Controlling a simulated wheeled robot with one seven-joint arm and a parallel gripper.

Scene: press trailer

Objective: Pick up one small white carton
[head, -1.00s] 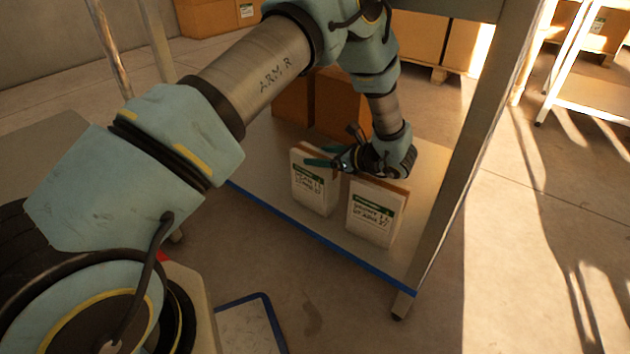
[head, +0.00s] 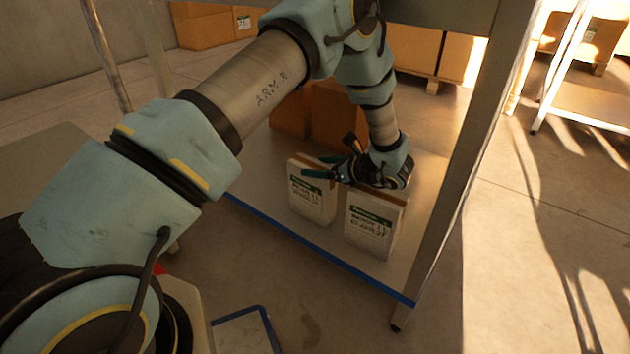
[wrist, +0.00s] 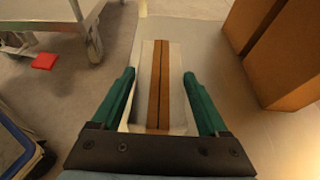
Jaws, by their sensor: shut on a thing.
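Two small white cartons stand upright side by side on the lower shelf, each with a green-and-white label and brown tape along the top. My gripper (head: 317,169) is shut on the left carton (head: 312,203), with its green fingers at the carton's top. The right carton (head: 372,226) stands just beside it, partly under my wrist. In the wrist view, my gripper (wrist: 158,74) has one finger along each side of the held carton (wrist: 178,92), whose brown tape strip runs between them. The held carton still appears to rest on the shelf.
The shelf (head: 270,205) has a blue front edge and a metal post (head: 455,165) at right. Brown boxes (head: 338,115) stand behind the cartons; they are close on the right in the wrist view (wrist: 285,55). A wheeled cart (wrist: 60,25) shows at upper left there.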

